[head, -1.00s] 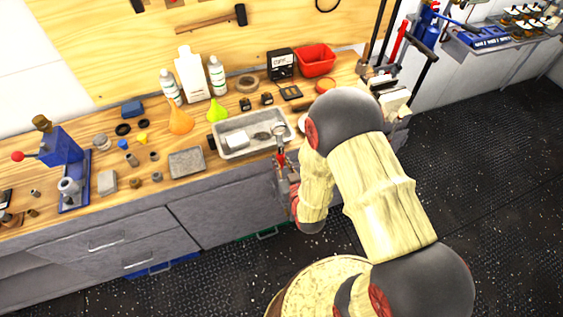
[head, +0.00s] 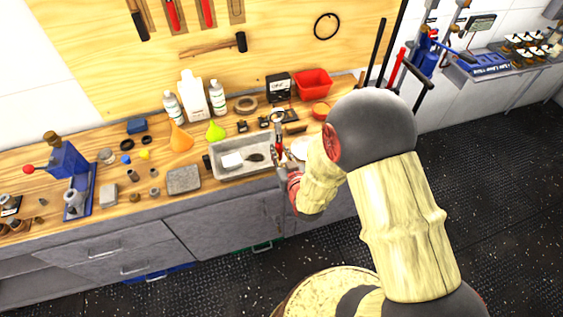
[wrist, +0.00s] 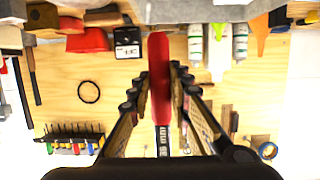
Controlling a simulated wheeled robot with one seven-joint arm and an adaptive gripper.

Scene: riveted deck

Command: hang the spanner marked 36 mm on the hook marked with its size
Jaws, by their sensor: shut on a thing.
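My gripper (wrist: 162,85) is shut on a spanner (wrist: 159,75) with a red handle, which stands between the fingers in the wrist view. A dark part of it carries a pale marking that seems to read 36 mm. In the head view the spanner (head: 279,134) points upward at the right end of the grey tray, its grey ring end uppermost. My gripper (head: 284,162) is below it, partly hidden by my arm. I cannot make out a hook marked 36 mm in either view.
The bench holds a grey tray (head: 228,170), white bottles (head: 193,97), an orange funnel (head: 180,138) and a red bin (head: 314,83). Long-handled tools (head: 393,65) stand at its right end. A wooden tool board (head: 280,40) is behind. Dark floor is free at right.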

